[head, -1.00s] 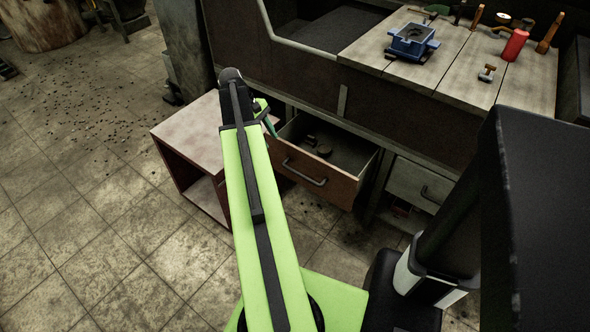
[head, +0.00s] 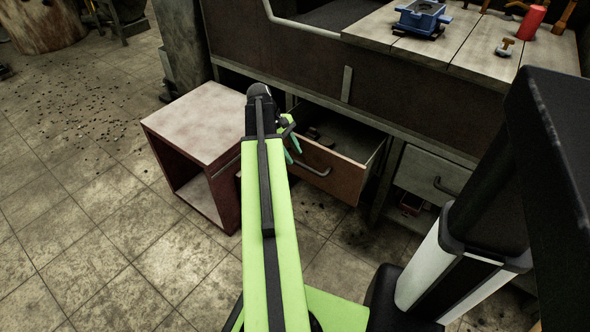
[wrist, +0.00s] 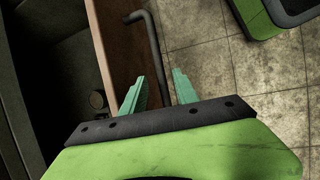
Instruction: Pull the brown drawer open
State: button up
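The brown drawer (head: 338,178) stands partly open under the workbench. Its dark bar handle (head: 308,168) is on the front face, and a few small items lie inside. In the wrist view the drawer front (wrist: 120,45) runs up the left of the middle, with the handle (wrist: 153,45) beside it. My gripper (head: 291,148) is at the left end of the handle, close to the drawer front. In the wrist view its two teal fingers (wrist: 158,82) are apart, and the handle's lower end reaches toward the gap between them. I cannot tell whether they touch it.
A low cabinet (head: 205,125) with a pale top stands just left of the drawer. A grey drawer (head: 430,175) is to the right. The tiled floor in front is clear.

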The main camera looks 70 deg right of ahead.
jog(key=b+x, duration=0.1)
jog(key=x, duration=0.1)
jog(key=shift+s+f, duration=0.15)
jog(key=shift+f, duration=0.2)
grip_shut()
dwell(1.1)
